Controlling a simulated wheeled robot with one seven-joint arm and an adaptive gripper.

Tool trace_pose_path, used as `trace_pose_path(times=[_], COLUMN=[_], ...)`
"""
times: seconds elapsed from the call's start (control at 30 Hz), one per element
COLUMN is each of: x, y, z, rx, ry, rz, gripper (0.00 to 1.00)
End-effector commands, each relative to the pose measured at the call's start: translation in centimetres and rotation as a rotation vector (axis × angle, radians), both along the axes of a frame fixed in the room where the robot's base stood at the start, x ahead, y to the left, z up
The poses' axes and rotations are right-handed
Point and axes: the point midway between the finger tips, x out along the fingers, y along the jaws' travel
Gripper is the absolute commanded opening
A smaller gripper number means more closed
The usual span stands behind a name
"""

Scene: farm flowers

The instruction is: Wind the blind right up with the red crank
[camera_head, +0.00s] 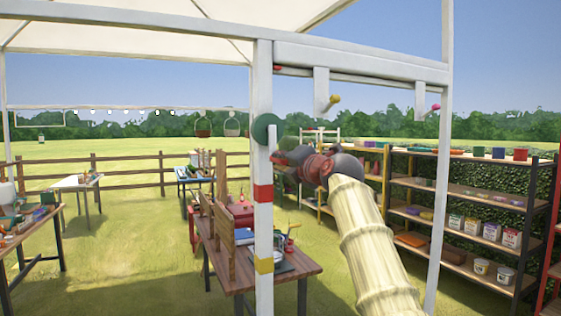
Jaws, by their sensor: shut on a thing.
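My gripper (284,158) is beside the white post, right of and just below a green disc (266,128) mounted there. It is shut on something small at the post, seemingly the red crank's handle. The fingers and the post hide most of it, so I cannot make out the crank's shape or angle. A white box-like beam (360,62) runs right from the post's top. A thin dark strip with a red end shows along its underside, possibly the blind's lower edge. No blind cloth hangs clearly in view.
A wooden table (300,268) stands behind the post. Loaded shelves (470,190) stand right.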

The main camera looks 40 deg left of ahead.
Motion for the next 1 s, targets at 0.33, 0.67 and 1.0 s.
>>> trace_pose_path(times=[0.33, 0.67, 1.0], x=[0.37, 0.38, 0.17], y=[0.27, 0.25, 0.05], z=[-0.98, -0.91, -0.28], rx=[-0.015, -0.014, -0.006], ry=[0.001, 0.001, -0.004], rz=[0.000, 0.000, 0.000], gripper=[0.00, 0.31, 0.36])
